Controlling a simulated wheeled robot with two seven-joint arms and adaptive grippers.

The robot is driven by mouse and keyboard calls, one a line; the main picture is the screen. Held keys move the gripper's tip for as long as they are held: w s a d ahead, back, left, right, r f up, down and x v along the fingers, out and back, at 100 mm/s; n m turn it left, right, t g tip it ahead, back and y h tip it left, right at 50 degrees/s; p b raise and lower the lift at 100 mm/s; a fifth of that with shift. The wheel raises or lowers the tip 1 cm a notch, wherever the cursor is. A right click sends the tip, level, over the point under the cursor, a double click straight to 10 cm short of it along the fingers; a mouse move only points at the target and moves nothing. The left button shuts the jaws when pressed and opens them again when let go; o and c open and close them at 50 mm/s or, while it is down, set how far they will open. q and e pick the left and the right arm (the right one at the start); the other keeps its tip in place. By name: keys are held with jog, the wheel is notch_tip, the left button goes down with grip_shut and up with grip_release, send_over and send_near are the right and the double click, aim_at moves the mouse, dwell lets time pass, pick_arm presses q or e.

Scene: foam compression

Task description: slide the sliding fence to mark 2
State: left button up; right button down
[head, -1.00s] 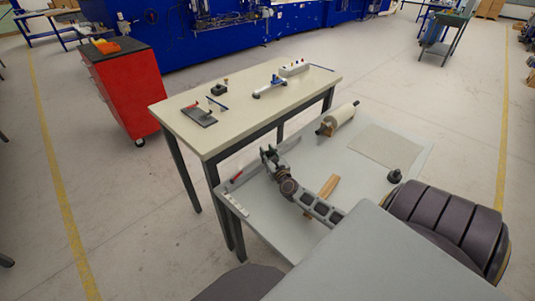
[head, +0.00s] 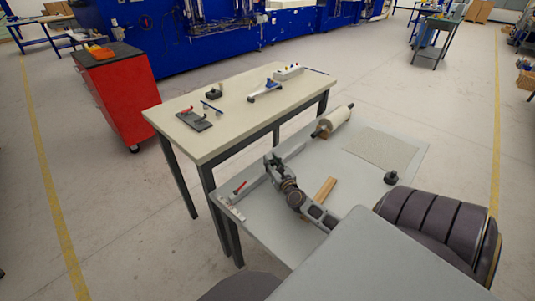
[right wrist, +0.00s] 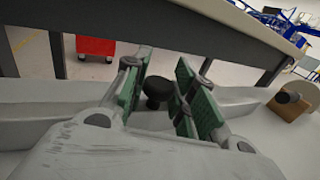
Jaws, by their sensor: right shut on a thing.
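The sliding fence (head: 257,184) is a long grey bar on the grey lower table, running diagonally, with a red lever (head: 240,188) near its left end. A pale scale strip (head: 230,207) lies by the table's left edge; its marks are too small to read. My right gripper (head: 272,160) is at the fence. In the right wrist view, its green-padded fingers are shut on the fence's black knob (right wrist: 157,88), with the grey bar (right wrist: 55,98) behind. Part of the fence is hidden by the gripper. My left gripper is not in view.
A pale roll (head: 333,121) lies beyond the fence's far end. A wooden strip (head: 325,189) lies beside my right arm. A textured sheet (head: 382,148) and a black knob-shaped object (head: 391,178) are at the right. The higher beige table (head: 235,120) stands close behind.

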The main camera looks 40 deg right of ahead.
jog(key=shift+s, duration=0.6)
jog(key=c, duration=1.2)
grip_release()
jog(key=shift+v, duration=3.75)
jog(key=shift+d, duration=0.1)
